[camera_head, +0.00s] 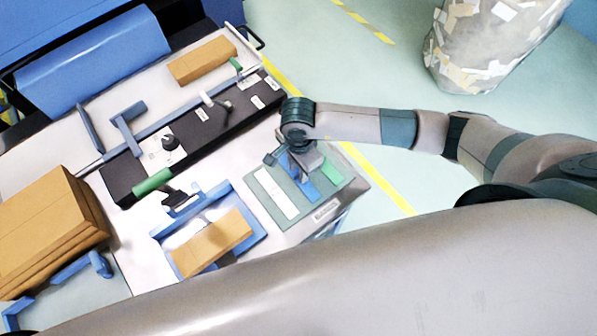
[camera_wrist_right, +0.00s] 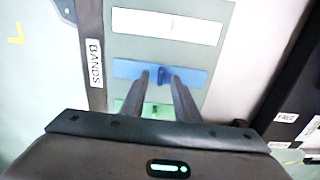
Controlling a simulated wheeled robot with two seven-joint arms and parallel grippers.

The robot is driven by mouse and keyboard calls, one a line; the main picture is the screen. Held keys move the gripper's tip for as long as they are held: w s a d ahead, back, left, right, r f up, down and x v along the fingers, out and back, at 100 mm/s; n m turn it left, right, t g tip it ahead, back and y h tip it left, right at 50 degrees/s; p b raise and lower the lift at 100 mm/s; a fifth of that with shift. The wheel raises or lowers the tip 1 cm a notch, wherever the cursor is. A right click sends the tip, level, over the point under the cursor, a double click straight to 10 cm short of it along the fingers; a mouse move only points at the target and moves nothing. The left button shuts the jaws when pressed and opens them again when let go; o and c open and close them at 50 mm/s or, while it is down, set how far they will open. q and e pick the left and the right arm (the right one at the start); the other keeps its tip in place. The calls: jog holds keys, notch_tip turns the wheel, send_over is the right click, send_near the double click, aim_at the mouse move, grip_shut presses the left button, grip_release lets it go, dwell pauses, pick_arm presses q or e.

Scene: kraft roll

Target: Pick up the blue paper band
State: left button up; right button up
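The blue paper band (camera_head: 306,190) lies flat between a white band (camera_head: 276,192) and a green band (camera_head: 331,171) on a grey-green board (camera_head: 262,203). In the right wrist view the blue band (camera_wrist_right: 195,76) runs across the picture with a small raised blue tab at its middle. My right gripper (camera_wrist_right: 161,76) is over the blue band, its two fingers apart on either side of the tab, with a gap visible. In the head view the right gripper (camera_head: 299,158) hides part of the band. My left gripper is not in view.
A "BANDS" label (camera_wrist_right: 95,63) marks the board's edge. A blue tray (camera_head: 255,230) with a brown block (camera_head: 212,243) stands to the left. A black bar-like station (camera_head: 190,135) lies behind it. A stack of brown sheets (camera_head: 45,230) is at far left. A clear scrap bag (camera_head: 490,45) stands beyond.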

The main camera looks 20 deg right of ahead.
jog(key=shift+f, duration=0.85)
grip_shut()
